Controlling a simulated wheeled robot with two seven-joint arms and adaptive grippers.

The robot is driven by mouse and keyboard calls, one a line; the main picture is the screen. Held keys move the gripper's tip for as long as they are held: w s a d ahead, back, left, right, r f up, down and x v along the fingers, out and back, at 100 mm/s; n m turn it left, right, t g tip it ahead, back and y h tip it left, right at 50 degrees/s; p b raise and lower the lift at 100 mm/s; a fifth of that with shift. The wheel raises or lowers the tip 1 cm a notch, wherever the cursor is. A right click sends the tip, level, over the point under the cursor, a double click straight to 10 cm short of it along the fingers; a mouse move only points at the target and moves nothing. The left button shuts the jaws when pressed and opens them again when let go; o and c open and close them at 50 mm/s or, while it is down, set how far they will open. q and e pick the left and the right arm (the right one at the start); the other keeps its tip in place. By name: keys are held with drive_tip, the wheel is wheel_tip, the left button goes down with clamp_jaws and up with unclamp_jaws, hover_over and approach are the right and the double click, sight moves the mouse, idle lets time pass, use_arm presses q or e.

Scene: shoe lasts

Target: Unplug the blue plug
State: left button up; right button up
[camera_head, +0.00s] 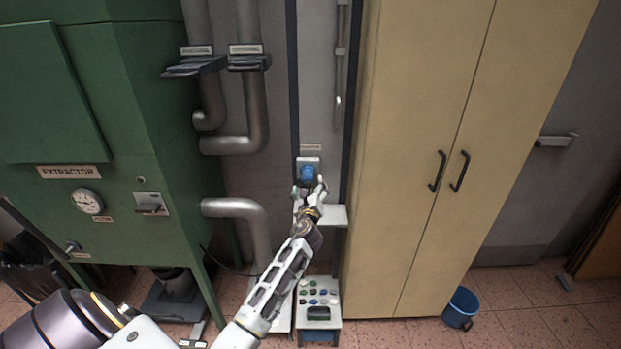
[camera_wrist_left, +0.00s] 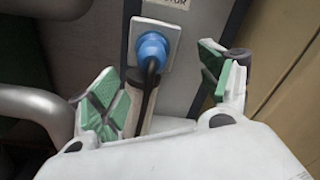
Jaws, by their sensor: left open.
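The blue plug (camera_head: 307,173) sits in a pale wall socket on the grey panel between the pipes and the cupboard. In the left wrist view the blue plug (camera_wrist_left: 151,50) is in the socket plate (camera_wrist_left: 170,37), with a dark cable (camera_wrist_left: 148,100) hanging down from it. My left gripper (camera_head: 309,187) is just below and in front of the plug. In the left wrist view my left gripper (camera_wrist_left: 165,85) is open, its green-padded fingers apart on either side of the cable. The plug is beyond the fingertips and appears untouched. My right gripper is not in view.
A small white shelf (camera_head: 333,215) is right of my gripper. The beige cupboard (camera_head: 420,150) stands close on the right, and grey pipes (camera_head: 240,208) and the green extractor (camera_head: 75,140) are on the left. A control box (camera_head: 335,325) stands below.

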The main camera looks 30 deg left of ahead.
sight(307, 185)
use_arm(q)
drive_tip(key=shift+s+a+m, duration=0.1)
drive_tip(key=shift+a+m, duration=0.05)
drive_tip(key=shift+m, duration=0.45)
drive_tip(key=shift+s+a+m, duration=0.1)
drive_tip(key=shift+a+m, duration=0.05)
drive_tip(key=shift+m, duration=0.45)
drive_tip(key=shift+a+m+g+y, duration=0.1)
drive_tip(key=shift+m+g+y, duration=0.25)
drive_tip(key=shift+m, duration=1.05)
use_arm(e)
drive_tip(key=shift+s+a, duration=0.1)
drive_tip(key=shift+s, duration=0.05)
use_arm(q)
drive_tip(key=shift+w+a, duration=0.1)
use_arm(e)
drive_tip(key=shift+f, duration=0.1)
